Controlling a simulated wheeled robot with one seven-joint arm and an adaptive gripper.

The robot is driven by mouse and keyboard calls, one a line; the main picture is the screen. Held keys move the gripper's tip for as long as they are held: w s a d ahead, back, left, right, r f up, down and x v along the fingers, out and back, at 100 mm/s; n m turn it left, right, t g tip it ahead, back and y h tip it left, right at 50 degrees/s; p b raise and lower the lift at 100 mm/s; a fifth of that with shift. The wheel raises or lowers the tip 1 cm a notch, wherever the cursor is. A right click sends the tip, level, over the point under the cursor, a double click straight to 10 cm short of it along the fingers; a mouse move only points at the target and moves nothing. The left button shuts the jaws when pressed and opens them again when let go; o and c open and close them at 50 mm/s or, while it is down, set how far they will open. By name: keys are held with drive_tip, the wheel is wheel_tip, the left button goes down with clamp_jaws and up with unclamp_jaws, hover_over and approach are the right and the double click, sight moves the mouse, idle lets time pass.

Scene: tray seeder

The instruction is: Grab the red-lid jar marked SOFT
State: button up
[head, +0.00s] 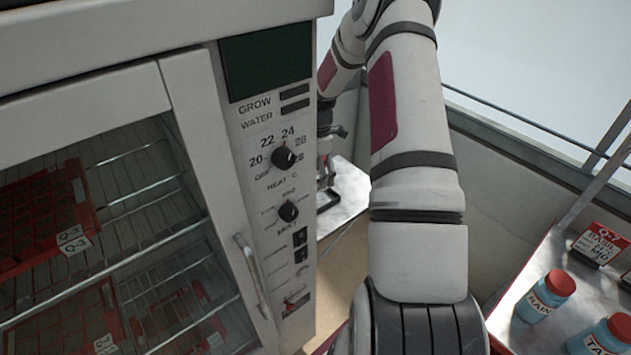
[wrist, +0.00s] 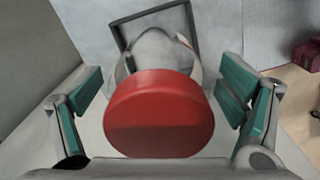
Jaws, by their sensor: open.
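A round red lid (wrist: 158,118) fills the middle of the wrist view. No lettering shows on it, and the body below it is hidden, so I cannot tell whether this is the SOFT jar. My gripper (wrist: 160,92) is open, with one teal-padded finger on each side of the lid and a visible gap to it on both sides. In the head view my gripper is mostly hidden behind the cabinet edge and my arm, above a pale metal surface (head: 347,193).
A grow cabinet (head: 215,160) with knobs, a handle and red trays inside fills the left. On a metal shelf at the lower right stand red-lid blue jars, one marked RAIN (head: 545,297) and one partly reading TA (head: 600,338). A red BASIL sign (head: 600,243) stands behind them.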

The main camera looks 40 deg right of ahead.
drive_tip(key=shift+w+f, duration=0.1)
drive_tip(key=shift+f, duration=0.85)
drive_tip(key=c, duration=1.1)
drive_tip(key=shift+r, duration=0.1)
